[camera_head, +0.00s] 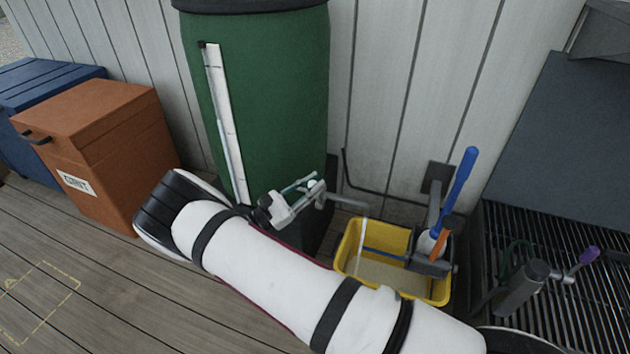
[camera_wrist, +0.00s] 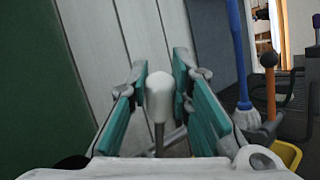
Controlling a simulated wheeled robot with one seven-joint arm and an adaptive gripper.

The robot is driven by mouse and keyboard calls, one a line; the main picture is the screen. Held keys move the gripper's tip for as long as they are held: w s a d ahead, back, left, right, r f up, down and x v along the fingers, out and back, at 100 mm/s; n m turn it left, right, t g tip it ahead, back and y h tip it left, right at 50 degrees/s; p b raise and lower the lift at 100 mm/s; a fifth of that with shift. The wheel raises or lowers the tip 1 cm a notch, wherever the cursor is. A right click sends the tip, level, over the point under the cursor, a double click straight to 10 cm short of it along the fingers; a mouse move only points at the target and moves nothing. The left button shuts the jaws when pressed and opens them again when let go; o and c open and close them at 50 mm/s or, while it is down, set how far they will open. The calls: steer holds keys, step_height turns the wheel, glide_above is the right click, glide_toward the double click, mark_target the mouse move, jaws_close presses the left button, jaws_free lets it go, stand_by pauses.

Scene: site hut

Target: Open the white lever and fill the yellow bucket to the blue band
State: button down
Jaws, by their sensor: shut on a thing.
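My gripper (camera_head: 298,190) is shut on the white lever by the green barrel; the lever's white knob (camera_wrist: 160,95) sits between the teal finger pads in the wrist view. The arm hides part of the tap in the head view. The yellow bucket (camera_head: 438,292) stands upright below the grey spout (camera_head: 350,204). A thin pale streak (camera_head: 362,238) drops from the spout into the bucket and looks like running water. The blue band (camera_head: 384,254) runs along the bucket's inner wall. A tan surface (camera_head: 385,274) shows below the band; its exact level is hard to tell.
The green barrel (camera_head: 270,90) stands behind, with a white gauge strip. A blue-handled brush (camera_head: 460,180) and an orange-handled part (camera_head: 439,243) stand at the bucket's right. A grating (camera_head: 590,310) with a purple-handled tap (camera_head: 588,254) lies further right. An orange box (camera_head: 100,140) stands left.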

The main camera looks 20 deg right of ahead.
steer(key=shift+s+a+f+m+h+b, duration=0.4)
steer(key=shift+s+m+h+b, duration=0.1)
steer(key=shift+h+b, duration=0.1)
steer(key=shift+r, duration=0.1)
steer(key=c, duration=1.4)
jaws_free()
steer(key=shift+a, duration=0.1)
steer(key=v, duration=1.2)
